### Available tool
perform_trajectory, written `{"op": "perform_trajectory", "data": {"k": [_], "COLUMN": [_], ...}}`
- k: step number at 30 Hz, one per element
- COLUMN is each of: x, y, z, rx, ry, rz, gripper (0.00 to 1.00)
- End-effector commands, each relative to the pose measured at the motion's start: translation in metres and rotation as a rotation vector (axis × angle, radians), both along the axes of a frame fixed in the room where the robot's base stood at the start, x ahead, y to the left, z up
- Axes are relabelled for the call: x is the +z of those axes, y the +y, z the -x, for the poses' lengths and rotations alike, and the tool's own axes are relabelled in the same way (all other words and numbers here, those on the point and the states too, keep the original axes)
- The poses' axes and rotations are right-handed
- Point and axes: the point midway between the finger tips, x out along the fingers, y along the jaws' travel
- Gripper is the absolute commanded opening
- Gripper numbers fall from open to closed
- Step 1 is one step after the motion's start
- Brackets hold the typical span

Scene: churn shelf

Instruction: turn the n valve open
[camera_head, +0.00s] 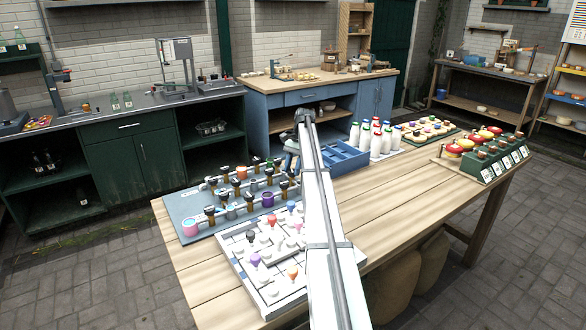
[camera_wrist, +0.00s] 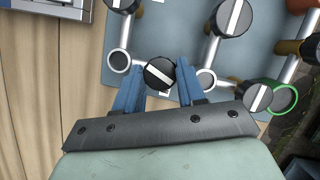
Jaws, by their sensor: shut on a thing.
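In the wrist view, a black round valve knob (camera_wrist: 158,72) with a white stripe sits between the two blue fingers of my gripper (camera_wrist: 161,80). The fingers are shut on it, and the stripe runs diagonally. The knob sits on a pipe run over a blue-grey valve board (camera_wrist: 178,32). That board (camera_head: 184,207) also lies on the left of the wooden table in the head view, with rows of valves and pipes. Any letter marking the n valve is not readable. In the head view, my arm partly hides the board's right end and the grasp.
Other black striped knobs (camera_wrist: 234,17) and (camera_wrist: 257,97) stand close to my gripper, with open pipe ends (camera_wrist: 119,61) between. In the head view, a white board with coloured pegs (camera_head: 252,262) lies in front. A blue crate (camera_head: 345,158) and white bottles (camera_head: 376,145) stand to the right.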

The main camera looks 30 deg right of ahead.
Motion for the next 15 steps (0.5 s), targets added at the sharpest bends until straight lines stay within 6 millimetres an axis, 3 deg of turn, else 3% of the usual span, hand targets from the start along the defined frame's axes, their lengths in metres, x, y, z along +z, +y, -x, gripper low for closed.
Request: {"op": "perform_trajectory", "data": {"k": [14, 15], "x": [-0.0001, -0.0001], "y": [-0.0013, -0.0013], "z": [-0.0004, -0.0003], "rx": [0.012, 0.012], "ry": [0.000, 0.000], "rz": [0.004, 0.004], "gripper": [0.09, 0.41]}}
